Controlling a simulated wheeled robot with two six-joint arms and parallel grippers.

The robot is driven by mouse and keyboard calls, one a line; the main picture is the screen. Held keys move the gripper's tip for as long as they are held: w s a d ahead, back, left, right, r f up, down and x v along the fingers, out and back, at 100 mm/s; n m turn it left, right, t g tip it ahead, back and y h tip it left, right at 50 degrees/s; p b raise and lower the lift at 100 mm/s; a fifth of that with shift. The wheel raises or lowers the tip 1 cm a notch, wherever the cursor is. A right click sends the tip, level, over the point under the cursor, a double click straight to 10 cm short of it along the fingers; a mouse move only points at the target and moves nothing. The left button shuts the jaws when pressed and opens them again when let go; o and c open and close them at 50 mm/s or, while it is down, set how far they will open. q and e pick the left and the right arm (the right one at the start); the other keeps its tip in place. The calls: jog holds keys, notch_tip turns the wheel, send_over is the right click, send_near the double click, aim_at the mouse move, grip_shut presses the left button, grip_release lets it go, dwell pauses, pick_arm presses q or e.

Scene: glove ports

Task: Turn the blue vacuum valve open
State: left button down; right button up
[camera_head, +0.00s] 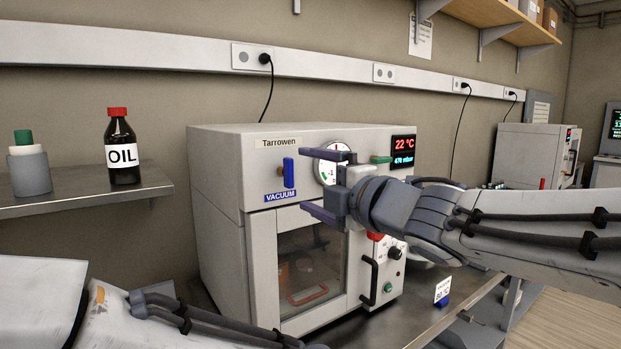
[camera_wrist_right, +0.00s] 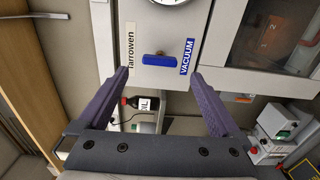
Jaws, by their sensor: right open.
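The blue vacuum valve (camera_head: 288,172) is a small bar handle on the front of the white Tarrowen oven (camera_head: 218,185), above the VACUUM label (camera_head: 281,197). The bar stands upright in the head view. In the right wrist view, which is turned sideways, the valve (camera_wrist_right: 160,60) lies between my fingertips and just beyond them. My right gripper (camera_head: 301,181) is open and empty in front of the valve, one finger above and one below; I see no contact. Only part of my left arm shows at the bottom left; its gripper is out of frame.
A round gauge (camera_head: 333,163) sits right of the valve, partly behind my right gripper. A green knob (camera_head: 380,159) and red display (camera_head: 403,145) are farther right. The oven's glass door (camera_head: 309,265) is below. A side shelf (camera_head: 90,196) holds an oil bottle (camera_head: 121,148).

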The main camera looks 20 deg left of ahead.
jog(key=v, duration=0.4)
jog(key=shift+s+d, duration=0.2)
jog(key=shift+d, duration=0.05)
jog(key=s+d+f+m+g+h+p, duration=0.2)
jog(key=d+f+m+h+p, duration=0.6)
jog(key=f+m, duration=0.6)
jog(key=s+d+f+m+g+h+p, duration=0.1)
jog(key=s+d+f+m+g+h, duration=0.1)
jog(key=s, duration=0.8)
jog(key=s+d+f+m+g+h+p, duration=0.1)
jog(key=s+d+f+m+g+h, duration=0.2)
jog(key=s, duration=0.7)
jog(key=d+f+m+g, duration=0.2)
jog(key=d+f+g, duration=0.1)
jog(key=f+g, duration=0.1)
jog(key=shift+s+d+f+p, duration=0.2)
jog(key=shift+f+p, duration=0.15)
jog(key=shift+f, duration=0.05)
